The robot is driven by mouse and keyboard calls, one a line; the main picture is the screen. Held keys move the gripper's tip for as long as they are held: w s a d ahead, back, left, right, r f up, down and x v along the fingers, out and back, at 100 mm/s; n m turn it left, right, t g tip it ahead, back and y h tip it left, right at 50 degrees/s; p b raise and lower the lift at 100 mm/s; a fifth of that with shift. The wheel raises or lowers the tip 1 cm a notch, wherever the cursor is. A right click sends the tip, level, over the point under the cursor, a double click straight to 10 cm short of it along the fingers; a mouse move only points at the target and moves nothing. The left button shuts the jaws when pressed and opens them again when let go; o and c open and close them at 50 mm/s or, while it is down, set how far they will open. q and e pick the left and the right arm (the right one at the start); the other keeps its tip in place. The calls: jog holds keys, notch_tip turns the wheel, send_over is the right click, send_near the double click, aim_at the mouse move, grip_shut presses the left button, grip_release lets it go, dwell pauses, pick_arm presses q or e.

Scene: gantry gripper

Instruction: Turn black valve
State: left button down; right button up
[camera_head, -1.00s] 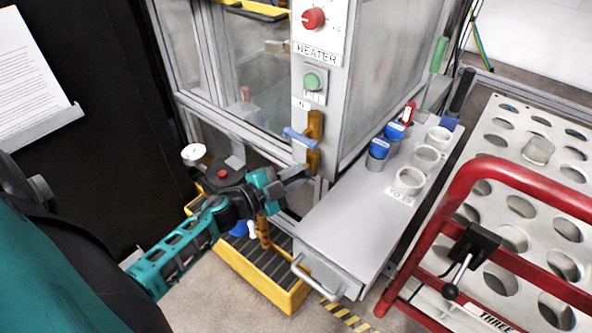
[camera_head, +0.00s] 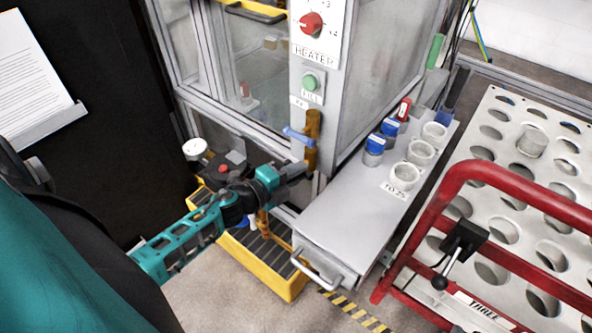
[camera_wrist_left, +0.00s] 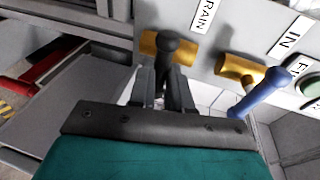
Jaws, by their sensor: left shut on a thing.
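The black valve handle (camera_wrist_left: 174,46) is on a brass valve body (camera_wrist_left: 149,43) next to a DRAIN label in the left wrist view. My left gripper (camera_wrist_left: 165,85) is shut on the black handle, with one finger on each side of it. In the head view my left gripper (camera_head: 292,173) is at the lower front of the machine, and it hides the black valve there. My right gripper is not in view.
A blue-handled valve (camera_head: 298,135) sits just above my left gripper, beside it in the wrist view. A grey shelf (camera_head: 345,215) with cups lies to the right. A yellow drip tray (camera_head: 290,289) is below, and a red-framed rack (camera_head: 450,190) stands at right.

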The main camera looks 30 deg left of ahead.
pick_arm(q)
jog(key=shift+s+f, duration=0.1)
jog(key=shift+f, duration=0.05)
dwell(0.3)
jog(key=c, duration=1.1)
grip_release()
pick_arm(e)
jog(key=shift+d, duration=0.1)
pick_arm(q)
jog(key=p+v, duration=0.1)
jog(key=v, duration=1.1)
jog(key=shift+s+r, duration=0.2)
jog(key=shift+s, duration=0.15)
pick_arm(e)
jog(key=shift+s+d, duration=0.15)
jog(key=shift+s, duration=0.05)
pick_arm(q)
jog(key=shift+a, duration=0.1)
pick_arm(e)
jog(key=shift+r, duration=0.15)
